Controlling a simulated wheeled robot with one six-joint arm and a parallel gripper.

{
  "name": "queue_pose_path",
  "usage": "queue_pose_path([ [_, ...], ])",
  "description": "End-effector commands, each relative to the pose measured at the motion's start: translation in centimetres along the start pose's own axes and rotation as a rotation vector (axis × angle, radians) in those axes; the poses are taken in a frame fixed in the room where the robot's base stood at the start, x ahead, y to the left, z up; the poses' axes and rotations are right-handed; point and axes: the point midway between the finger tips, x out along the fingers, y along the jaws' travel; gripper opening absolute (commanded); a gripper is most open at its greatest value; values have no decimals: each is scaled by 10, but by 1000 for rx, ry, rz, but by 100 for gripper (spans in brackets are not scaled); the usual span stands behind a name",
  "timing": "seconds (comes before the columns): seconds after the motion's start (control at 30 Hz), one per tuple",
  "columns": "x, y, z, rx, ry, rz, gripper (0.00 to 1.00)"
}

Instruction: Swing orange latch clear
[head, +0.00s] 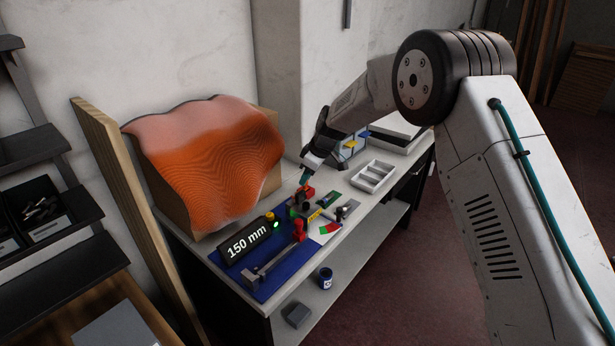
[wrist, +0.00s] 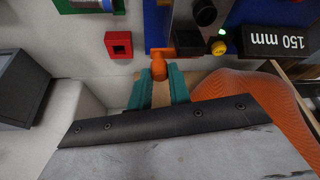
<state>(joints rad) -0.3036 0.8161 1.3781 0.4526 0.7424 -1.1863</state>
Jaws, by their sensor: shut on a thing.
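The orange latch (wrist: 160,66) shows in the wrist view as a rounded orange knob with a short orange arm reaching up and right along the edge of a grey metal plate. My gripper (wrist: 158,76) has teal fingers, one on each side of the knob, and is shut on it. In the head view my gripper (head: 304,180) reaches down to the far end of the blue board (head: 262,287) on the table. The latch is too small and too covered there to make out.
A black "150 mm" display (wrist: 276,41) and a yellow button (wrist: 218,48) sit right of the latch. A red square block (wrist: 118,44) lies to its left.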

Motion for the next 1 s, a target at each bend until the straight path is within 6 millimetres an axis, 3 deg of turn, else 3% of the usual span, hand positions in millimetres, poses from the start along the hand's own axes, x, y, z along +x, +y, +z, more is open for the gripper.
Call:
queue_pose_path([
  [0.17, 0, 0, 0, -1, 0, 0, 0],
  [0.2, 0, 0, 0, -1, 0, 0, 22],
  [0.27, 0, 0, 0, -1, 0, 0, 38],
  [0.3, 0, 0, 0, -1, 0, 0, 41],
  [0.63, -6, 0, 0, 0, 1, 2, 41],
  [1.0, -64, 0, 0, 0, 1, 2, 41],
])
